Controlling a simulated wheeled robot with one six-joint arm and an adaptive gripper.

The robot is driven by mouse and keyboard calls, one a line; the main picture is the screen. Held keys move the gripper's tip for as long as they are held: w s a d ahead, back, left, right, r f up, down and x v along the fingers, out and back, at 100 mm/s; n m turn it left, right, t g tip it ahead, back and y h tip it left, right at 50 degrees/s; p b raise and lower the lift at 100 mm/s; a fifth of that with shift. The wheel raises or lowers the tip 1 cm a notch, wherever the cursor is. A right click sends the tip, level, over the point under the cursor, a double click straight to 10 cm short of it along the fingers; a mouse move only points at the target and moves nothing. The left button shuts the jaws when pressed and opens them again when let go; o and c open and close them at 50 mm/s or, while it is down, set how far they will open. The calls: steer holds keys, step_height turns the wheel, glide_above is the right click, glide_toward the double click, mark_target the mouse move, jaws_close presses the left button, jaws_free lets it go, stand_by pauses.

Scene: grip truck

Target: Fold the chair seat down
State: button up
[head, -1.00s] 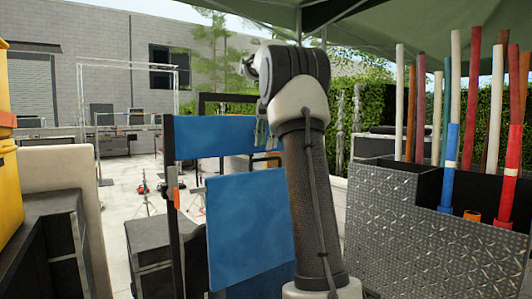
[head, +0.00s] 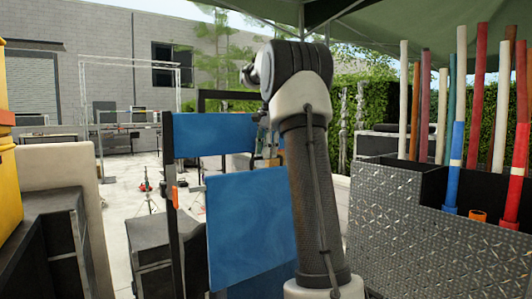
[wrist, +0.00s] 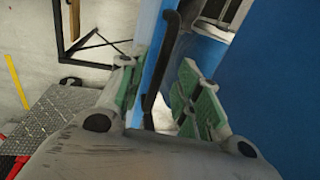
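The folding chair has a blue backrest (head: 213,135) and a dark frame (head: 174,190). Its blue seat (head: 250,230) stands folded up, nearly upright, below the backrest in the head view. My gripper (wrist: 160,95) has its green-padded fingers spread apart in the wrist view. A blue strip and a black curved bar (wrist: 152,85) lie between or just beyond the fingers. A wide blue panel (wrist: 270,75) fills the right side there; I cannot tell which chair part each is. In the head view my arm hides most of the gripper, near the backrest's right end. No contact is clear.
A diamond-plate box (head: 425,215) with several coloured poles stands close on the right. Dark cases (head: 45,215) stand at the left, with a yellow case (head: 10,150) beside them.

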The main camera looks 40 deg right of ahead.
steer(key=shift+w+f, duration=0.1)
steer(key=shift+f, duration=0.35)
jaws_close()
